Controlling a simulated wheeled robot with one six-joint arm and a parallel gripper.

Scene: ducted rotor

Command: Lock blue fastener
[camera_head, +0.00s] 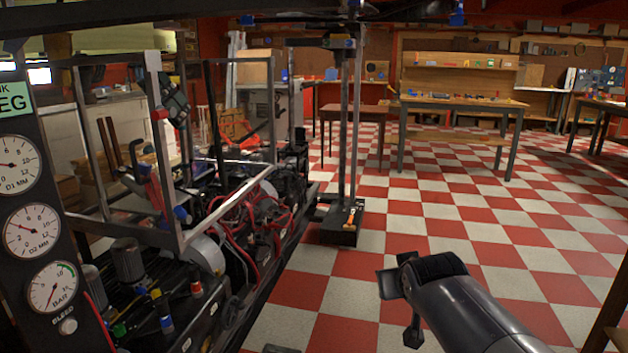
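My arm reaches in from the bottom right, and my gripper (400,308) is at its dark end above the checkered floor, well apart from the machine frame. Its fingers are small and dark, and I cannot tell whether they are open or shut. Several small blue parts show: one on the near frame post (180,214), one on the overhead beam at the top right (457,18), one on the beam at the top left (247,20), and a blue-ended part low at the left (166,324). I cannot tell which is the blue fastener.
A gauge panel (40,225) stands at the left edge, beside a metal frame full of hoses and cables. An orange-handled tool (350,217) rests on the black post base (338,235). Workbenches (460,104) line the back. The floor (440,215) in the middle and right is clear.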

